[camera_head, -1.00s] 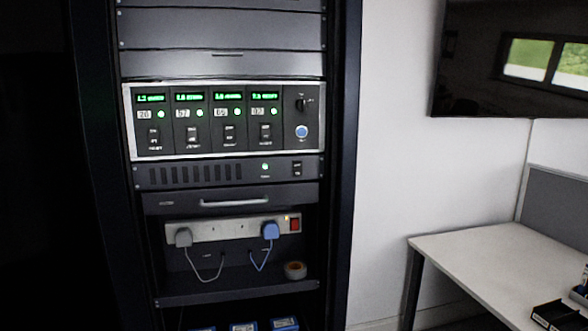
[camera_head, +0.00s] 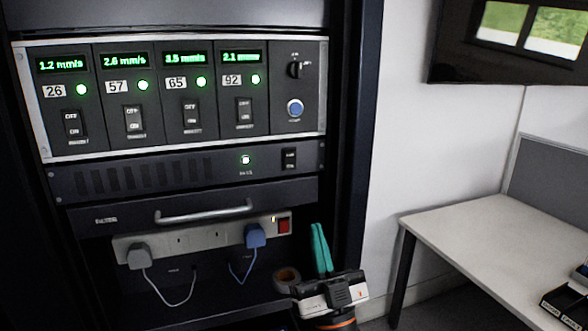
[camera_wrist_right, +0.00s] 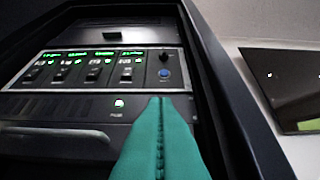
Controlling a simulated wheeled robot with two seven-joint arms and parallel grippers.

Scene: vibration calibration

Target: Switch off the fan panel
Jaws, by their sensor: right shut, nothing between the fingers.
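The fan panel (camera_head: 165,178) is a dark strip with a row of vent slots in the rack, below the panel with four displays. My right gripper (camera_head: 317,228), with teal fingers, is shut and empty, pointing up, below and right of the switch in the head view. My left gripper is out of view.
Above is a module panel (camera_head: 170,152) with lit green displays, rocker switches, a knob and a blue button. Below are a drawer handle (camera_head: 205,212), a power strip (camera_head: 200,238) with two plugs and a red switch, and a tape roll (camera_head: 286,277). A desk (camera_head: 470,240) stands right.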

